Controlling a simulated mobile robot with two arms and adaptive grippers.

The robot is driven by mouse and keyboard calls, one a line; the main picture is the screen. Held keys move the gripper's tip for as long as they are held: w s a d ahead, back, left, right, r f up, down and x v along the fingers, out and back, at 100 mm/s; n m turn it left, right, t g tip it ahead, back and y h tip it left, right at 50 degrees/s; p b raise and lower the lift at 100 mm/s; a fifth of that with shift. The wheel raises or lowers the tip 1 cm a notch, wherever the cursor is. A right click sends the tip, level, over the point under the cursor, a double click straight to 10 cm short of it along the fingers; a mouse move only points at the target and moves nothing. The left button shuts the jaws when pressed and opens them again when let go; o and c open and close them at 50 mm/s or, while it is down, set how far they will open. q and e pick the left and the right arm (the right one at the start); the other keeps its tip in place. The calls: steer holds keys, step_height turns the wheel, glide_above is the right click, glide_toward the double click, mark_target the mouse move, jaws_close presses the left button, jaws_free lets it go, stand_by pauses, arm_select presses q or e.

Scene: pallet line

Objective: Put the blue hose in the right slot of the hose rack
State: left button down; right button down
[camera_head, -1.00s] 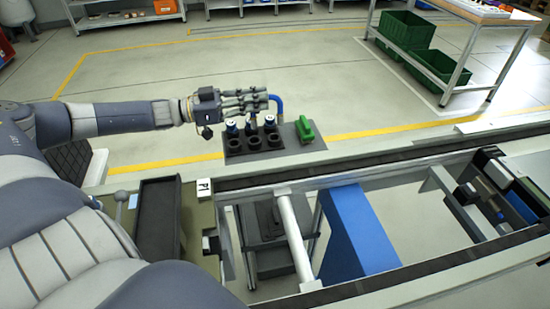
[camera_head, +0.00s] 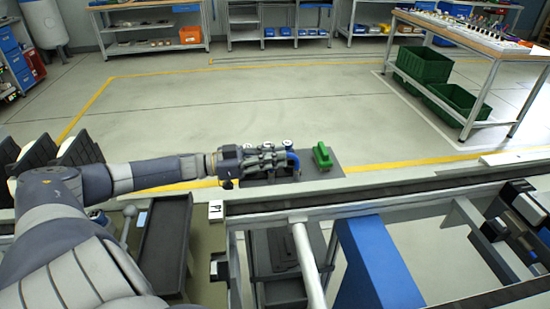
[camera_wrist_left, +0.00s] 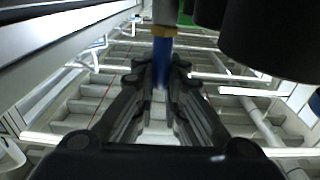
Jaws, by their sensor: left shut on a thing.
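The blue hose (camera_head: 294,161) shows as a curved blue piece at the tip of my left gripper (camera_head: 284,160) in the head view. In the left wrist view the blue hose (camera_wrist_left: 162,62) stands between the two dark fingers of my left gripper (camera_wrist_left: 160,72), which are shut on it. The hose rack (camera_head: 255,181) is a dark plate on the line's far edge. My gripper is over it and hides most of its slots, so I cannot tell whether the hose's lower end is inside one. Blue-and-white tops show just behind the gripper. My right gripper is not in view.
A green object (camera_head: 322,155) stands on the plate right of the gripper. The conveyor rail (camera_head: 400,187) runs in front of the rack. A blue panel (camera_head: 375,262) lies below the frame. Green crates (camera_head: 424,65) and a workbench (camera_head: 470,32) stand at the far right.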

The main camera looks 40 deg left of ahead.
arm_select(q)
steer(key=shift+f, duration=0.1)
steer(key=c, duration=1.7)
jaws_free()
steer(key=shift+o, duration=0.2)
